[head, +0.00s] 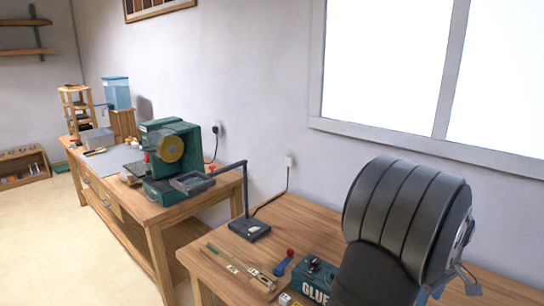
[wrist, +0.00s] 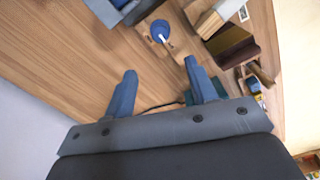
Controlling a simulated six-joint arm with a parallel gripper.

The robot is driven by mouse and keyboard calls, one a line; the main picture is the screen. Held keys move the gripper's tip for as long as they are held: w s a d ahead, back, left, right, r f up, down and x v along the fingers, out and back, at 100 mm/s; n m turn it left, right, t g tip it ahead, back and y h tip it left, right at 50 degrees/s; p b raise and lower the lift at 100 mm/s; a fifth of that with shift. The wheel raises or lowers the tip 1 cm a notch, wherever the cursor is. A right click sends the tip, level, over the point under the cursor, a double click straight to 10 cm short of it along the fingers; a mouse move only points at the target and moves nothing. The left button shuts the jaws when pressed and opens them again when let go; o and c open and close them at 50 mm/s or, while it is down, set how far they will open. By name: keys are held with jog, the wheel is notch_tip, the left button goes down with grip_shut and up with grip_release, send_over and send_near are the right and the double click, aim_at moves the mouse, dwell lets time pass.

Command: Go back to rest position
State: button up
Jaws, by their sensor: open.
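My gripper (wrist: 160,78) shows in the wrist view with its two blue fingers spread apart and nothing between them. It is above a wooden tabletop (wrist: 75,48). A wooden block with a round blue part (wrist: 160,30) lies beyond the fingertips. In the head view my dark arm fills the lower right, over the near bench (head: 310,220). My gripper is mostly hidden there behind the arm.
On the near bench are a green GLUE box (head: 312,278), a blue tool with a red end (head: 284,262), wooden strips (head: 240,266) and a black lamp stand (head: 249,229). A green machine (head: 170,150) stands on the far bench. A dark brown block (wrist: 232,45) lies right in the wrist view.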

notch_tip(320, 180, down, 14)
jog(key=shift+r, duration=0.1)
jog(key=shift+r+m, duration=0.25)
jog(key=shift+m, duration=0.55)
jog(key=m, duration=1.1)
jog(key=shift+m, duration=2.1)
